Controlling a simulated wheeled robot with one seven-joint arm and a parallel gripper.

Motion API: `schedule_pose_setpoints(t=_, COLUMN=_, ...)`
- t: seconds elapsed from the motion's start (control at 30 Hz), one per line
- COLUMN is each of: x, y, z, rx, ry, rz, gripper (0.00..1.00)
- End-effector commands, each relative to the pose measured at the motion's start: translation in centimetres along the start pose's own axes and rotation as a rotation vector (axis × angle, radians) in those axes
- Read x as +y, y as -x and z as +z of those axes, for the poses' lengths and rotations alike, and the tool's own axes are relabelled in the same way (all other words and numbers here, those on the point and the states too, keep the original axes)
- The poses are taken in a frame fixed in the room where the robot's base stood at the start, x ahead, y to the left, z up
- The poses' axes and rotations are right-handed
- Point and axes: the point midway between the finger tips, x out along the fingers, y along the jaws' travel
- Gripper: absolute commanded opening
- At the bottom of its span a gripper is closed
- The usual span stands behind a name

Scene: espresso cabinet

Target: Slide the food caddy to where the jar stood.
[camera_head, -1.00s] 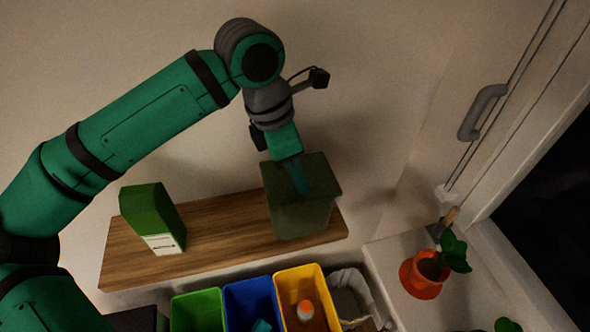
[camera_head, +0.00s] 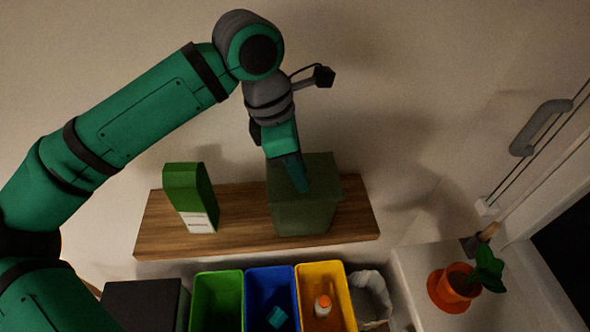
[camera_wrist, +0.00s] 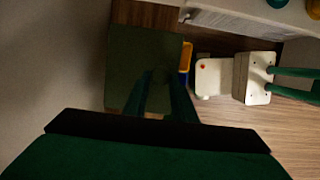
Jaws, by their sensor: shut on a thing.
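The food caddy (camera_head: 322,208) is a dark green, square box with a flat top. It stands on the right part of a wooden shelf (camera_head: 240,233), with bare wood to its right. My gripper (camera_head: 301,184) points down at the caddy, its fingers shut on it; the exact grip is hard to see in the dim light. In the wrist view the caddy's top (camera_wrist: 138,55) lies beyond my fingers (camera_wrist: 162,90). No jar shows in these frames.
A green and white carton (camera_head: 189,195) stands left of the caddy with a gap between. Below the shelf are a green bin (camera_head: 216,300), a blue bin (camera_head: 271,292) and a yellow bin (camera_head: 325,292). A plant in an orange pot (camera_head: 455,287) stands on the right ledge.

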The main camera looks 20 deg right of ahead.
Motion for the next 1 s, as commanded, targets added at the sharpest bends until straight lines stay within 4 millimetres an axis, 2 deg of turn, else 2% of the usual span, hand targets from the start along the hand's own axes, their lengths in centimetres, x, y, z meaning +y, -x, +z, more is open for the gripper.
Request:
schedule_pose_setpoints(t=0.23, x=0.0, y=0.0, z=0.0, rx=0.000, ry=0.000, rz=0.000, gripper=0.00)
schedule_pose_setpoints(t=0.27, x=0.0, y=0.0, z=0.0, rx=0.000, ry=0.000, rz=0.000, gripper=0.31)
schedule_pose_setpoints(t=0.3, x=0.0, y=0.0, z=0.0, rx=0.000, ry=0.000, rz=0.000, gripper=0.41)
schedule_pose_setpoints(t=0.33, x=0.0, y=0.0, z=0.0, rx=0.000, ry=0.000, rz=0.000, gripper=0.46)
schedule_pose_setpoints(t=0.6, x=0.0, y=0.0, z=0.0, rx=0.000, ry=0.000, rz=0.000, gripper=0.46)
schedule_pose_setpoints(t=0.73, x=0.0, y=0.7, z=0.0, rx=0.001, ry=0.000, rz=0.001, gripper=0.46)
schedule_pose_setpoints(t=0.87, x=0.0, y=2.5, z=0.0, rx=0.002, ry=0.001, rz=0.002, gripper=0.46)
schedule_pose_setpoints(t=1.0, x=0.0, y=5.2, z=0.0, rx=0.001, ry=0.002, rz=0.003, gripper=0.46)
